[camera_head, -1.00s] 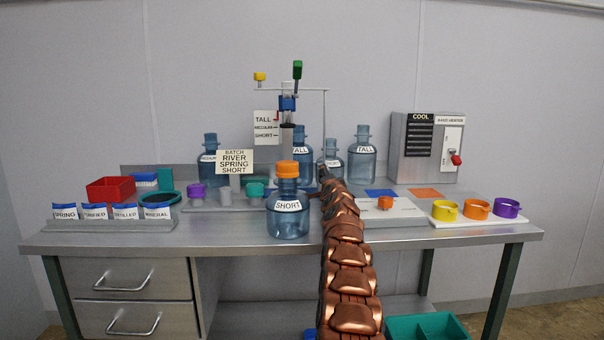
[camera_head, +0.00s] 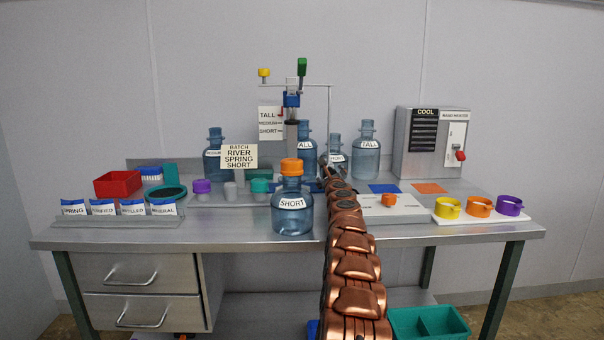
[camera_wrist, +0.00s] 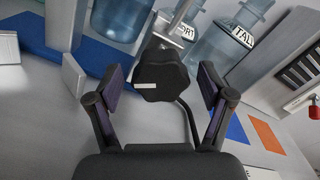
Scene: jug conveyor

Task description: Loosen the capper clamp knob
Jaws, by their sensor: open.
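The capper stands at the back middle of the bench, with a blue head (camera_head: 291,100), a green-topped lever (camera_head: 302,66) and a scale plate (camera_head: 270,123) reading TALL, MEDIUM, SHORT. In the wrist view a black lobed knob (camera_wrist: 160,73) with a white mark sits between the fingers of my gripper (camera_wrist: 160,84). The fingers are spread, one on each side of the knob, with visible gaps. The knob cannot be made out in the head view, where my gripper is small and partly hidden behind my arm, right of the capper.
A SHORT jug (camera_head: 291,208) with an orange cap stands in front, left of my arm. Several blue jugs stand behind, including a TALL one (camera_head: 366,152). A white board (camera_head: 392,208) with an orange knob lies right of my arm.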

